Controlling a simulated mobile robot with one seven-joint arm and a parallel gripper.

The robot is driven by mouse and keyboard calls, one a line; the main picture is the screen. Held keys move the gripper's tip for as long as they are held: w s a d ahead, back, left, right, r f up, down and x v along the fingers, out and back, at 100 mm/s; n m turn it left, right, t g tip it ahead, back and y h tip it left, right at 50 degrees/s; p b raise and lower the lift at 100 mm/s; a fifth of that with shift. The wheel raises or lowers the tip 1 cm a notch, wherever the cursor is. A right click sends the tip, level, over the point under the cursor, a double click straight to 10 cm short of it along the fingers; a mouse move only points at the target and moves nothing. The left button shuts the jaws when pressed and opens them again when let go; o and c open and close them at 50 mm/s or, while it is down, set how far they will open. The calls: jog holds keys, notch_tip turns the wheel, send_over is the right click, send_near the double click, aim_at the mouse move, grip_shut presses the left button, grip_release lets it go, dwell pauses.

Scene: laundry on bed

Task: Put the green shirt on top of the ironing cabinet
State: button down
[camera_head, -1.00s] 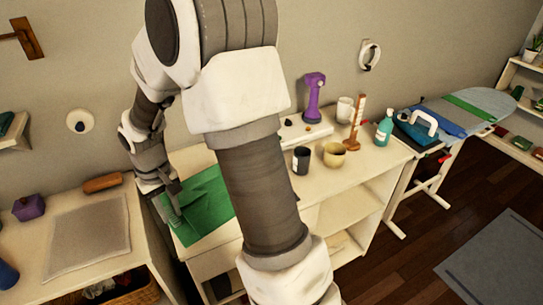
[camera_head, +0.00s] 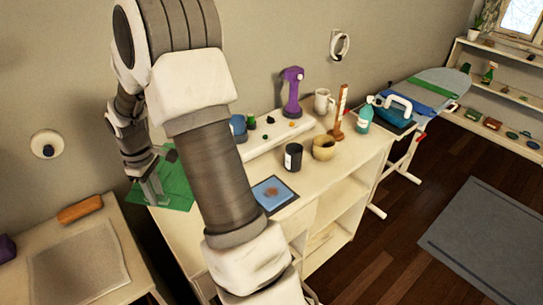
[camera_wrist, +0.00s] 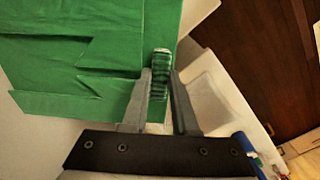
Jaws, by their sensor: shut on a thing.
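The green shirt (camera_head: 176,190) is a flat green cloth at the left end of the white cabinet (camera_head: 358,153), which has open shelves and which I take for the ironing cabinet. My gripper (camera_head: 156,196) is shut on an edge of the shirt. In the wrist view, a small fold of the green shirt (camera_wrist: 60,75) is pinched between the fingers of my gripper (camera_wrist: 160,80), and the rest spreads to the upper left. I cannot tell whether the shirt touches the cabinet top. My arm hides part of the cabinet top.
The cabinet top holds a blue patch with a brown mark (camera_head: 273,193), a black cup (camera_head: 293,157), a tan bowl (camera_head: 324,148), a purple device (camera_head: 293,92) and a teal bottle (camera_head: 364,118). An ironing board (camera_head: 440,82) stands right. A side table (camera_head: 75,260) stands left.

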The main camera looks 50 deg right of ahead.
jog(key=d+n, duration=0.1)
jog(key=d, duration=0.3)
jog(key=d+f+n, duration=0.1)
jog(key=d+n, duration=0.1)
jog(key=d, duration=0.2)
jog(key=d+f+n, duration=0.1)
jog(key=d+n, duration=0.1)
jog(key=d, duration=0.2)
jog(key=shift+b, duration=0.3)
jog(key=s+d+f+n, duration=0.2)
jog(key=d+n, duration=0.3)
jog(key=d, duration=0.5)
jog(key=s+a+f, duration=0.1)
jog(key=a+f, duration=0.1)
jog(key=a, duration=0.1)
jog(key=s+a+f, duration=0.2)
jog(key=a, duration=0.2)
jog(key=s+a+f, duration=0.2)
jog(key=a, duration=0.2)
jog(key=shift+f, duration=0.4)
jog(key=shift+f+p, duration=0.35)
jog(key=shift+f, duration=1.65)
jog(key=c, duration=0.7)
grip_release()
